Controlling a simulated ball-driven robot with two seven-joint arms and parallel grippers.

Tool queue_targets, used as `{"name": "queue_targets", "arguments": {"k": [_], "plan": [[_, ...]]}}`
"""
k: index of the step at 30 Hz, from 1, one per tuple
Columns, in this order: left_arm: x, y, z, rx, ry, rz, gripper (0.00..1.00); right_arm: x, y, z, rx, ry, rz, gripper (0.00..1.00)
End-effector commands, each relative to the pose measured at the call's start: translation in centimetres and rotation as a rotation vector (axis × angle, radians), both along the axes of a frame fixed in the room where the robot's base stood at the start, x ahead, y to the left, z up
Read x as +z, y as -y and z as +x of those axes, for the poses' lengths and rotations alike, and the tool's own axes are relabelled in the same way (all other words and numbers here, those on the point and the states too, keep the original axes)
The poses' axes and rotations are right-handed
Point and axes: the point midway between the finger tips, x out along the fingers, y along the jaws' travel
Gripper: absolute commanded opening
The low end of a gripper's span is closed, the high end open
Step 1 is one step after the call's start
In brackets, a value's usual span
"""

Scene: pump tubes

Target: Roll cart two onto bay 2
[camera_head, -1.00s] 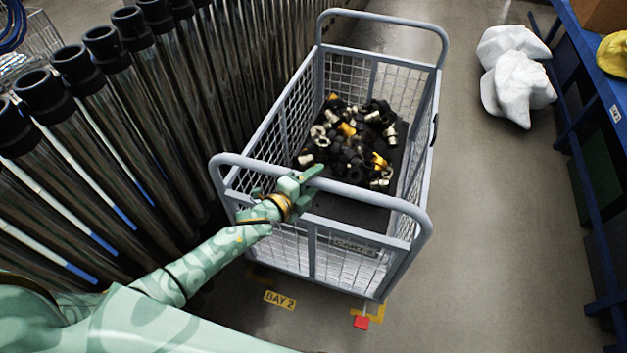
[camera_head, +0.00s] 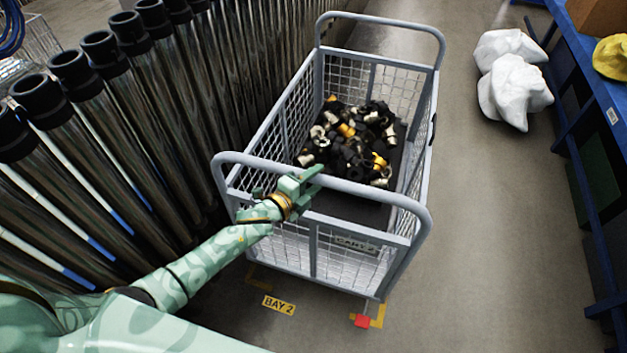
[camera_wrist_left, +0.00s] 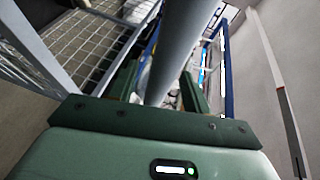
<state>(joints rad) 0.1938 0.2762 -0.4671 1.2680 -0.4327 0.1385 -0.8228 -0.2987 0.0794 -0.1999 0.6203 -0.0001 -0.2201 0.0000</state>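Cart two is a grey wire-mesh cart (camera_head: 312,245) with a tube handle at each end and a plate reading CART 2 (camera_head: 356,246). My left gripper (camera_head: 306,180) is at the near handle (camera_head: 365,190). In the left wrist view the grey handle tube (camera_wrist_left: 180,45) runs between its two fingers (camera_wrist_left: 160,90), which look closed around it. The floor label BAY 2 (camera_head: 279,305) lies just in front of the cart's near end. Yellow corner marks (camera_head: 380,314) show at that end; the rest of the bay is hidden beneath the cart. My right gripper is not in view.
Dark and shiny pump tubes (camera_head: 150,110) stand in a row close along the cart's left side. Black, yellow and metal fittings (camera_head: 355,145) lie in the cart. White sacks (camera_head: 512,80) and a blue bench (camera_head: 590,170) are at right. Floor right of the cart is clear.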

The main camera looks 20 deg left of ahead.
Motion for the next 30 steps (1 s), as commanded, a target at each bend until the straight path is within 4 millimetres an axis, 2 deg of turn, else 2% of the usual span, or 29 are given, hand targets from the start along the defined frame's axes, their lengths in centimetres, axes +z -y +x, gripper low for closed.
{"name": "queue_targets", "arguments": {"k": [4, 7, 21, 24, 30], "plan": [[0.0, -0.1, -0.3, 0.000, -0.001, 0.000, 0.49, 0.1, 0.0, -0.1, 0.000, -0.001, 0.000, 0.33], [0.3, -0.6, -1.4, 0.000, -0.002, 0.001, 0.49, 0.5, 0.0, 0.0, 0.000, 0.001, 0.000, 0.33], [2.4, -5.5, -12.0, 0.000, -0.002, 0.001, 0.49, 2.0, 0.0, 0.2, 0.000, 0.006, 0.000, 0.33], [2.6, -6.1, -13.4, 0.000, -0.001, 0.002, 0.49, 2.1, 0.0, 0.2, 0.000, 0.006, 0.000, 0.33], [2.9, -6.7, -14.6, -0.001, 0.001, 0.000, 0.49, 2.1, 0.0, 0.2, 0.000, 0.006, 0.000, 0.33]]}}
